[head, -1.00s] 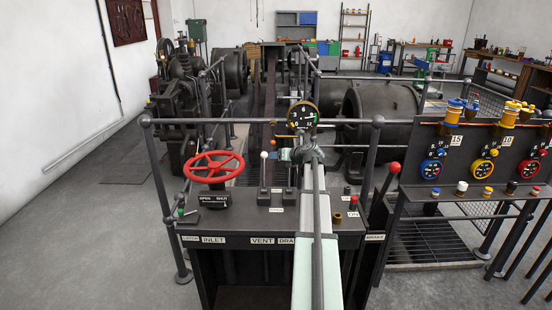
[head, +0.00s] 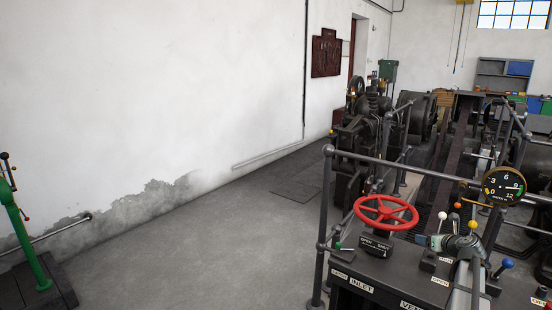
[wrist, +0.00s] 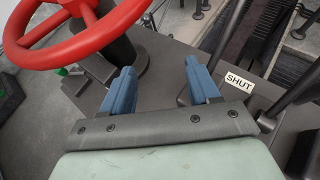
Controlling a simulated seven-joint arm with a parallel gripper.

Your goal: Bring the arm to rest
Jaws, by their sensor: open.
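My gripper (head: 424,240) is over the dark control console (head: 390,281), just right of the red handwheel (head: 386,212) and its base. In the wrist view my gripper (wrist: 162,82) has its two blue fingers apart, with only bare console top showing between them. The red handwheel (wrist: 65,38) is at upper left there, beyond the left finger. A "SHUT" label (wrist: 239,82) lies to the right of the right finger. I see nothing held.
A white-knobbed lever (head: 442,215), a yellow-knobbed lever (head: 472,227) and a blue-knobbed lever (head: 507,264) stand close to the gripper. A round gauge (head: 503,186) and railing (head: 440,172) rise behind. Open floor (head: 200,255) lies left, with a green lever stand (head: 24,235).

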